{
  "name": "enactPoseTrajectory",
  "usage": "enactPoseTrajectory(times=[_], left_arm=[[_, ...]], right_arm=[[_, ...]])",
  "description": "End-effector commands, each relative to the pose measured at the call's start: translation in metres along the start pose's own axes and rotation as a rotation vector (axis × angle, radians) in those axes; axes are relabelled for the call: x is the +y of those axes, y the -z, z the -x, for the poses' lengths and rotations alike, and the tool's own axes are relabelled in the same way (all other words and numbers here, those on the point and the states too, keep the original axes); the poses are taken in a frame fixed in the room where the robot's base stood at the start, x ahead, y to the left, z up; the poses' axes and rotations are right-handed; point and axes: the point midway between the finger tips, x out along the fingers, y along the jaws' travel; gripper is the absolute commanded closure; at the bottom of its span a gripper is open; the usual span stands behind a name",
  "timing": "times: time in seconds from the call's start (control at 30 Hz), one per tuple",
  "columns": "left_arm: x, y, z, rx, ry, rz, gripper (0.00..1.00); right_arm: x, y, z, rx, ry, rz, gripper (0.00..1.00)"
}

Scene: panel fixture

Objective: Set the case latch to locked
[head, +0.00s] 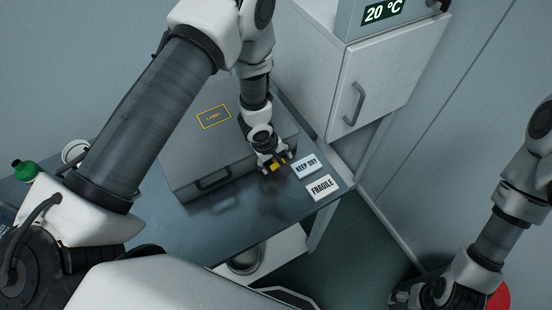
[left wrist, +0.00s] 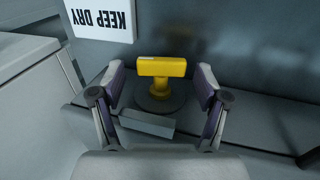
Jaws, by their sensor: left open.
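The grey case (head: 182,150) lies on the dark table, with a yellow-edged label on its lid and a handle on its front. The yellow case latch (head: 275,167) shows at the case's right front corner, partly covered by my left gripper (head: 272,162). In the left wrist view the latch (left wrist: 161,68) is a yellow bar on a short stem over a round dark base. My left gripper (left wrist: 160,80) is open, its fingers on either side of the latch with gaps. My right arm is at the lower right; its gripper's fingers are not clear.
KEEP DRY (head: 306,166) and FRAGILE (head: 322,187) cards lie on the table (head: 240,215) right of the case. A white cabinet (head: 375,75) with a 20 °C display above stands behind. A green-capped bottle (head: 25,171) is at the far left.

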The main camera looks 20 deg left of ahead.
Motion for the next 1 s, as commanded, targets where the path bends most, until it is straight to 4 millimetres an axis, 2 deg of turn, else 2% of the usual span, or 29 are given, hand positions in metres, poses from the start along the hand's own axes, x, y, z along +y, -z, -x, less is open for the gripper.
enactPoseTrajectory(times=[0.17, 0.2, 0.37, 0.53, 0.67, 1.0], left_arm=[[0.000, 0.000, -0.001, 0.000, 0.000, 0.000, 0.25], [0.000, 0.000, -0.001, 0.000, 0.000, 0.000, 0.29], [0.000, 0.000, -0.001, 0.000, 0.000, 0.000, 0.85], [-0.001, 0.000, -0.002, -0.001, -0.005, 0.001, 0.85], [-0.004, -0.001, -0.007, -0.007, -0.066, 0.006, 0.85], [-0.012, 0.000, -0.010, -0.001, -0.430, 0.005, 0.85]], right_arm=[[0.000, 0.000, 0.000, 0.000, 0.000, 0.000, 0.25], [0.000, 0.000, 0.000, -0.001, 0.000, 0.000, 0.25], [0.000, 0.000, 0.000, -0.001, 0.000, 0.000, 0.25], [0.000, 0.000, -0.002, 0.000, 0.000, 0.000, 0.25], [0.000, 0.000, -0.017, 0.000, 0.000, 0.000, 0.25], [0.001, 0.000, -0.058, -0.001, 0.000, 0.000, 0.25]])
